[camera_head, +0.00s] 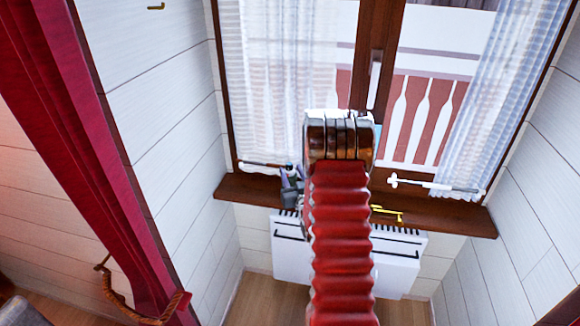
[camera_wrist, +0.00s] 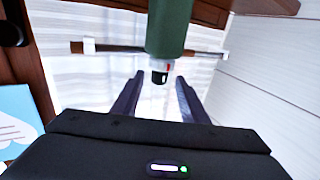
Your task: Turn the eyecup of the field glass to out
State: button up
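The field glass (camera_wrist: 172,25) shows in the wrist view as a dark green barrel at the top centre. Its black eyecup (camera_wrist: 160,76), with a small red mark and a pale lower end, faces my gripper. My gripper (camera_wrist: 160,82) is open, with one dark finger on each side of the eyecup. Gaps show on both sides, and I see no contact. In the head view, my red arm hides part of the sill, and dark finger-like parts of my gripper (camera_head: 291,192) show at its left. I cannot make out the field glass clearly there.
The brown window sill (camera_head: 450,215) runs below the window, above a white radiator (camera_head: 400,270). A yellow object (camera_head: 388,213) lies on the sill right of my arm. Curtain rods (camera_head: 435,186) cross the window low down. A pale blue card (camera_wrist: 18,115) stands at left in the wrist view.

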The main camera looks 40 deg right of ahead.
aim_at(290, 169)
jog(key=shift+x, duration=2.1)
jog(key=shift+c, duration=0.5)
